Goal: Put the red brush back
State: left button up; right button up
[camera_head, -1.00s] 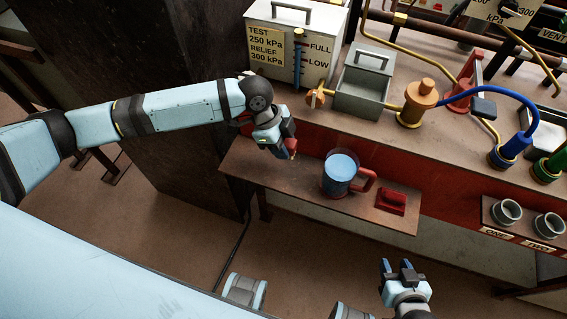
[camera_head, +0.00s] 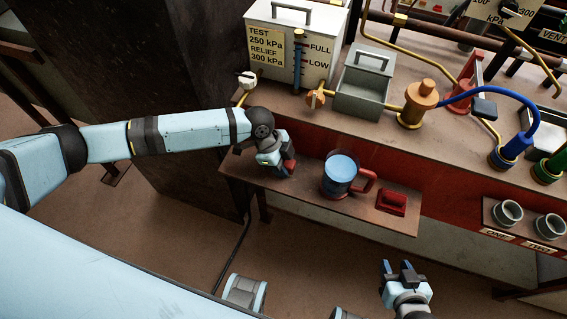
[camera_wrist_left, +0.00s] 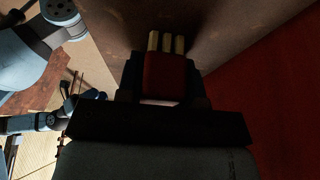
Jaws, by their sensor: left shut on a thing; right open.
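In the head view my left gripper (camera_head: 285,168) is low over the left part of the wooden shelf (camera_head: 315,200), left of the mug. Only a bit of red shows there, mostly hidden by the gripper. I cannot tell whether the brush touches the shelf. My right gripper (camera_head: 396,270) is open and empty, in front of the shelf at the lower right.
A clear mug of blue liquid (camera_head: 340,172) with a red handle stands mid-shelf. A red block-like item (camera_head: 392,202) lies right of it. Behind, the bench holds a grey test tank (camera_head: 285,50), an open grey box (camera_head: 362,90) and an orange valve (camera_head: 416,105). Grey rings (camera_head: 507,212) sit at right.

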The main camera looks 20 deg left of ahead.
pick_arm(q)
jog(key=o, duration=0.9)
jog(key=v, duration=1.2)
jog(key=shift+r, duration=0.1)
